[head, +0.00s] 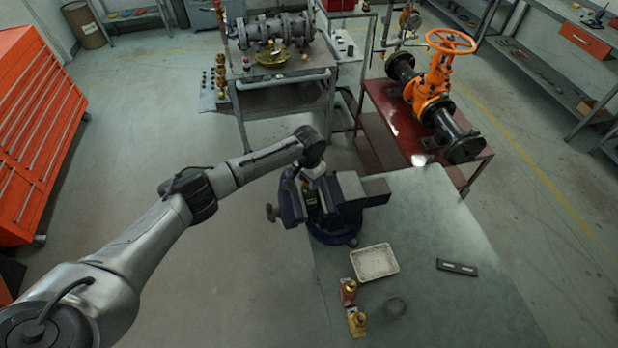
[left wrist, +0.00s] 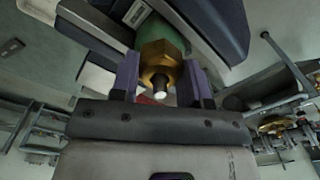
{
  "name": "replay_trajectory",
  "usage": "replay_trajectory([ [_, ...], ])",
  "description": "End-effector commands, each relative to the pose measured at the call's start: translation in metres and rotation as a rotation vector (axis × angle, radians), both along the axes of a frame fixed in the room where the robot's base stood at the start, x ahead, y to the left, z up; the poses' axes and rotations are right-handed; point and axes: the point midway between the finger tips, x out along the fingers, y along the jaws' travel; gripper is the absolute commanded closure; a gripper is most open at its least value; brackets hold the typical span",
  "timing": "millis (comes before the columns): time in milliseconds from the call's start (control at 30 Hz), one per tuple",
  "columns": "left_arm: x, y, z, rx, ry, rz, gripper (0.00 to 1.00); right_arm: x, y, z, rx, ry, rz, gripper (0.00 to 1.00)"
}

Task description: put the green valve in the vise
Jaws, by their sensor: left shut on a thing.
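The blue vise (head: 335,210) stands at the far left corner of the bench, and its jaws (left wrist: 210,25) show in the left wrist view. The green valve (left wrist: 155,38) has a brass hex end (left wrist: 160,62) towards my left gripper (left wrist: 162,88). That gripper's purple fingers are shut on the brass end. The green body lies between the vise jaws; I cannot tell whether both jaws touch it. In the head view my left gripper (head: 311,172) is over the vise, and the valve is mostly hidden there. My right gripper is not in view.
A red cart (head: 385,130) with an orange gate valve (head: 433,90) stands behind.

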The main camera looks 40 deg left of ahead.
Motion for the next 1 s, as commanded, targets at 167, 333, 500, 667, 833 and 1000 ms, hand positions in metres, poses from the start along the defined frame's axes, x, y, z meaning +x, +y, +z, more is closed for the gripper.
replay_trajectory([
  [167,0.0006,-0.0002,0.0011,0.000,-0.002,0.000,0.87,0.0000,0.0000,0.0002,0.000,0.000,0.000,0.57],
  [333,0.0005,-0.0002,0.0011,0.000,-0.002,0.000,0.87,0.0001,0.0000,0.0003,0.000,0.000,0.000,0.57],
  [500,0.0004,-0.0002,0.0010,0.000,-0.001,0.000,0.46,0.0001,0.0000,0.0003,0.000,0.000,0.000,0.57],
  [667,0.0002,-0.0001,0.0006,0.000,-0.001,0.000,0.30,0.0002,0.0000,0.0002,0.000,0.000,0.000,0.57],
  [833,0.0000,-0.0001,0.0003,0.000,0.000,0.000,0.28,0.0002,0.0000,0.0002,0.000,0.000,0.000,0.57],
  [1000,-0.0004,-0.0002,0.0007,0.000,0.002,0.000,0.28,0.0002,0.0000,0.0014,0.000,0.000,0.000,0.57],
])
